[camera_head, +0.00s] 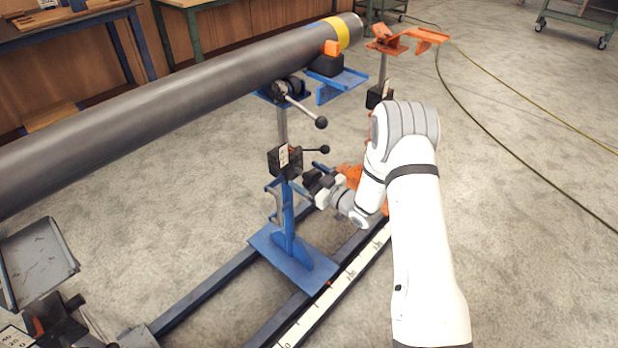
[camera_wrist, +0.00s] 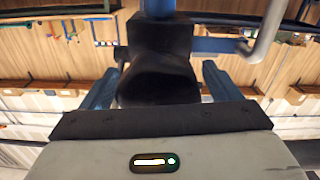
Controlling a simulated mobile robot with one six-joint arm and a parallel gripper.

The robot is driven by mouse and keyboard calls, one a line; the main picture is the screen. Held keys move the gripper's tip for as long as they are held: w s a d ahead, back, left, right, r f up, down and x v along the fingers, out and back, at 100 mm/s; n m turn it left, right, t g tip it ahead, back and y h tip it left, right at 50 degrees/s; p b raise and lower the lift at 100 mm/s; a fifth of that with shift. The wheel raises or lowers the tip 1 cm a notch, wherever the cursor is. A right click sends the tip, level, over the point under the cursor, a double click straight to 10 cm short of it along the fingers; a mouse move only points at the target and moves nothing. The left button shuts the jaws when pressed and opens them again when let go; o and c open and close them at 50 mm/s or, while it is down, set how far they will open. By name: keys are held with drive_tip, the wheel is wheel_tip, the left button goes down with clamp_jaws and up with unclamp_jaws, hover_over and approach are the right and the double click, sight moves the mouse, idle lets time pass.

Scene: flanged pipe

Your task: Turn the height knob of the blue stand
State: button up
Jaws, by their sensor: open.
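The blue stand (camera_head: 287,215) rises from a blue base plate on the floor rails and carries a grey post under the pipe (camera_head: 150,100). A black clamp block (camera_head: 284,161) with a pale label sits on its column, with a black-balled lever to the right. My gripper (camera_head: 308,181) is just right of the column, slightly below the block. In the wrist view, a rounded black knob (camera_wrist: 158,80) on a black block lies between the open blue fingers of my gripper (camera_wrist: 160,88). Gaps show beside the knob. The head view does not clearly show this knob.
A longer lever with a black ball (camera_head: 321,122) sticks out above the block. An orange stand (camera_head: 380,90) is behind. A ruler strip (camera_head: 340,285) runs along the rails. A grey tray (camera_head: 40,262) is at left. Open floor lies to the right.

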drive_tip(key=c, duration=0.9)
drive_tip(key=shift+d, duration=0.2)
drive_tip(key=shift+c, duration=0.4)
drive_tip(key=shift+a, duration=0.15)
drive_tip(key=shift+f+b, duration=0.1)
drive_tip(key=shift+b, duration=0.25)
